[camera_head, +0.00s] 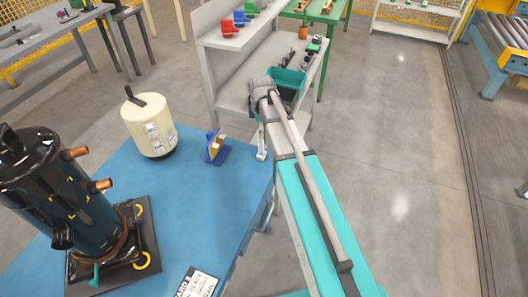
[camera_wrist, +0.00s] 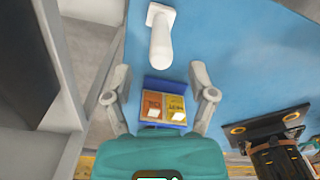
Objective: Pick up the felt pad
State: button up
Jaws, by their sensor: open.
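No piece is plainly a felt pad. A small blue holder (camera_wrist: 163,87) with an orange-brown card (camera_wrist: 152,105) and a yellow card (camera_wrist: 175,107) lies between my fingers in the wrist view; I cannot tell whether either is the pad. In the head view the blue holder (camera_head: 217,150) stands on the blue table near its right edge. My gripper (camera_wrist: 160,70) is open, with one finger on each side of the holder, and nothing is seen held. Its height above the table is unclear. In the head view my arm hides most of the gripper.
On the blue table (camera_head: 195,195) stand a cream tank (camera_head: 150,125), a black compressor (camera_head: 65,195) on a dark base, and a printed card (camera_head: 197,284). A grey shelf (camera_head: 230,85) is behind.

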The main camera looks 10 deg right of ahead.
jog(key=shift+f, duration=0.2)
jog(key=b, duration=0.5)
send_over(261, 154)
jog(key=f, duration=0.3)
jog(key=w+f, duration=0.1)
jog(key=f, duration=0.1)
jog(key=shift+d, duration=0.15)
jog(key=shift+r, duration=0.1)
grip_shut()
